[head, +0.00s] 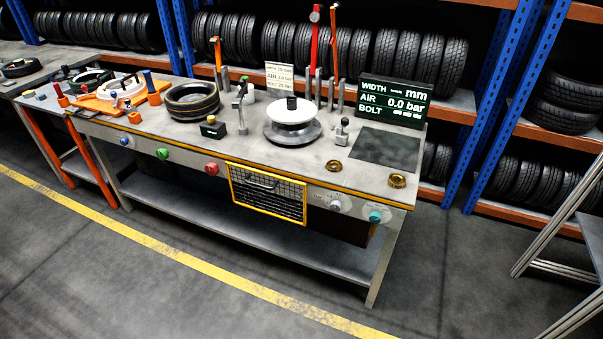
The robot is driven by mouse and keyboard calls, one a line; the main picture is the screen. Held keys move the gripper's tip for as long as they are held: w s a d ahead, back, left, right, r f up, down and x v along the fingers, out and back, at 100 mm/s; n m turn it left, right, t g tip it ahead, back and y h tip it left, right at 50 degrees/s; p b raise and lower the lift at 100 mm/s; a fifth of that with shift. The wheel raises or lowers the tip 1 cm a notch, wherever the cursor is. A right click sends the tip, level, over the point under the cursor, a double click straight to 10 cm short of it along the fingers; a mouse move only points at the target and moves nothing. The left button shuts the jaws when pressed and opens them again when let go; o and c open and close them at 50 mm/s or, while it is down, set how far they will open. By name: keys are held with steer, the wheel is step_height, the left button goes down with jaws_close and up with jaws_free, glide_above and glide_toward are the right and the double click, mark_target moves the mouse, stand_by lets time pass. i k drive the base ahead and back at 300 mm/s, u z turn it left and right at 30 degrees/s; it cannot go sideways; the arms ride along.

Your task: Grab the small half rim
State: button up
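I cannot tell for certain which part is the small half rim. A white round part (291,112) with a black knob on top sits on a wide grey disc (292,132) in the middle of the workbench. A white ring-shaped part (121,87) lies on an orange plate (90,102) at the bench's left end. A dark tyre-like ring (192,101) lies between them. My gripper is not in view.
The workbench (265,167) has coloured buttons and a mesh guard (266,193) along its front. A black display (394,99) and upright tools stand at the back. Tyre racks (486,110) stand behind. The floor (130,265) in front is clear.

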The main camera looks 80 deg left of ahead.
mark_target(290, 111)
steer(key=u, duration=0.5)
steer(key=k, duration=0.15)
steer(key=u, duration=1.8)
steer(key=i, duration=1)
steer(key=u, duration=0.15)
steer(key=k, duration=0.7)
steer(key=z, duration=0.2)
steer(key=i, duration=0.7)
steer(key=u, duration=0.1)
